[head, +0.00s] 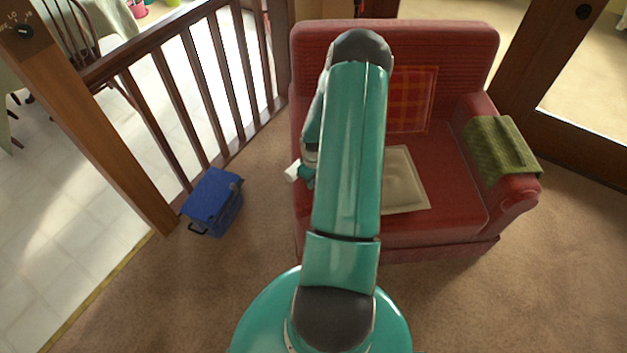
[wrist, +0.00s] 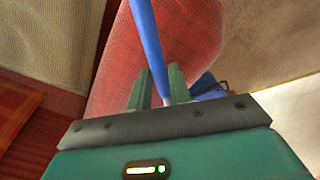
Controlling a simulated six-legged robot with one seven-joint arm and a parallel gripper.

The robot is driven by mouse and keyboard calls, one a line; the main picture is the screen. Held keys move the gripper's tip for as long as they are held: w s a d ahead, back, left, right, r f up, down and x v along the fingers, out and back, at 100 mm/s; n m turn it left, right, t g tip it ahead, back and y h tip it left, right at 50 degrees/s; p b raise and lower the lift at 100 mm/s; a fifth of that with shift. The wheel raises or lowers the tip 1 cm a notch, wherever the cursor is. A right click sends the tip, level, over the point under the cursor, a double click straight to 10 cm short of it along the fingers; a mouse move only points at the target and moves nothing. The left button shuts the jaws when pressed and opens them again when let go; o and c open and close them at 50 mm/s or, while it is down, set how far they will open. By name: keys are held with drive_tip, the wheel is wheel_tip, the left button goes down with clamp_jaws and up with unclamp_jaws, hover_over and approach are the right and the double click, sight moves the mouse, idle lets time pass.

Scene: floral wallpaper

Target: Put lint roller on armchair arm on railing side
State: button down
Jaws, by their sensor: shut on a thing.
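The lint roller shows in the wrist view as a thin blue handle (wrist: 148,35) between my gripper's fingers (wrist: 158,88). My gripper is shut on it. In the head view, a small white piece (head: 292,171), likely part of the roller, sticks out left of my gripper (head: 307,174). The red armchair (head: 450,190) faces me. Its railing-side arm is on the left, largely hidden behind my arm. In the wrist view, that red arm (wrist: 115,65) lies below the handle. I cannot tell whether the roller touches it.
The wooden railing (head: 205,85) stands left of the armchair. A blue box (head: 213,200) sits on the carpet by it and shows in the wrist view (wrist: 205,88). A green cloth (head: 497,150) covers the other arm. The seat holds a beige cushion (head: 405,185) and a plaid cushion (head: 412,95).

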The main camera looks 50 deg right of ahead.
drive_tip(key=shift+f, duration=0.25)
drive_tip(key=c, duration=1.3)
unclamp_jaws()
drive_tip(key=shift+r, duration=0.1)
wheel_tip(320, 180, up, 11)
drive_tip(key=w+a+r+t+h, duration=0.1)
drive_tip(key=w+a+r, duration=0.2)
drive_tip(key=a+r, duration=0.75)
drive_tip(key=w+a+r+t+h, duration=0.1)
drive_tip(key=w+a+r+h, duration=0.15)
drive_tip(key=a+r, duration=0.85)
drive_tip(key=s+a+r+t+y, duration=0.1)
drive_tip(key=s+a+r, duration=0.2)
drive_tip(key=a+r, duration=0.2)
drive_tip(key=s+a+r+t+y, duration=0.1)
drive_tip(key=s+a+r, duration=0.3)
drive_tip(key=a+r, duration=0.1)
drive_tip(key=s+a+r+n+t+y, duration=0.1)
drive_tip(key=s+a+r, duration=0.2)
drive_tip(key=a+r, duration=0.2)
drive_tip(key=shift+s+a+t+y, duration=0.15)
drive_tip(key=shift+s+a, duration=0.05)
drive_tip(key=shift+a, duration=0.3)
drive_tip(key=shift+s+a+t+y, duration=0.1)
drive_tip(key=shift+s+a+t, duration=0.05)
drive_tip(key=shift+a, duration=0.3)
